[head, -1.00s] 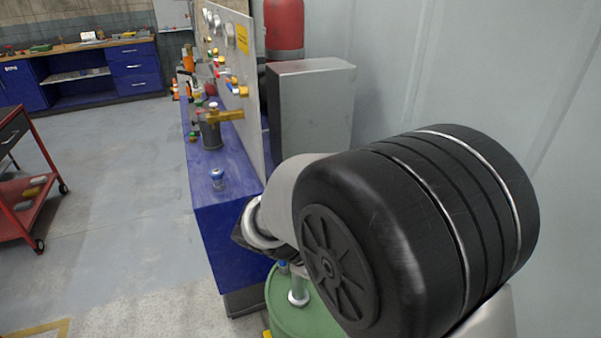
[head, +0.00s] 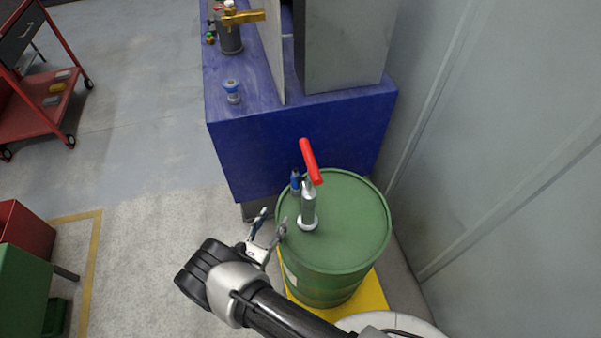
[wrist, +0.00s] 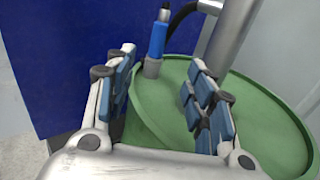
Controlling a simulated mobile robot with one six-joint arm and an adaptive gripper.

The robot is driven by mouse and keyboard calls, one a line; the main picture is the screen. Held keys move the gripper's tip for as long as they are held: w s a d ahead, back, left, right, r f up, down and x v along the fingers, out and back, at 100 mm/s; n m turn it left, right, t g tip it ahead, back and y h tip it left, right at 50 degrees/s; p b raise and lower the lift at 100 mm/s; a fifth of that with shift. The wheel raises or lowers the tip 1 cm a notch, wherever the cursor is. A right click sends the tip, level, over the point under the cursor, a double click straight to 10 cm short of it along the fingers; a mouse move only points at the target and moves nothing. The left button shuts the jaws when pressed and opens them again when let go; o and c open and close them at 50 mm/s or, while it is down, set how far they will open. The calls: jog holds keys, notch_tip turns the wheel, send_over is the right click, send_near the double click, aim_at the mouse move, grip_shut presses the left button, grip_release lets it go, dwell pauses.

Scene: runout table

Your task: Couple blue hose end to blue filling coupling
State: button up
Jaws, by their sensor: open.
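The blue hose end (head: 295,181) stands upright at the left of the pump on top of the green drum. In the wrist view the blue hose end (wrist: 157,41) sits in a grey holder near the drum's rim, with a black hose curving off beside it. My gripper (head: 269,220) is open and empty at the left edge of the drum. In the wrist view its blue-padded fingers (wrist: 160,88) are spread, with the hose end beyond them and between them in the picture. A small blue and white fitting (head: 232,91) stands on the blue bench; I cannot tell whether it is the filling coupling.
The green drum (head: 349,234) carries a grey pump (head: 308,205) with a red handle (head: 311,162) and stands on a yellow base (head: 372,300). The blue bench (head: 290,140) is behind it, a pale wall at right. Open floor (head: 150,210) lies left.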

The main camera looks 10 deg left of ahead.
jog(key=b, duration=0.2)
send_near(293, 183)
jog(key=x, duration=0.5)
jog(key=shift+d+f, duration=0.15)
jog(key=shift+f, duration=0.2)
jog(key=shift+r+b+x, duration=0.1)
jog(key=shift+b+x, duration=0.4)
jog(key=shift+x, duration=1.05)
jog(key=shift+r+b+x, duration=0.15)
jog(key=shift+b+x, duration=0.3)
jog(key=shift+x, duration=1.1)
jog(key=shift+c, duration=0.5)
grip_shut()
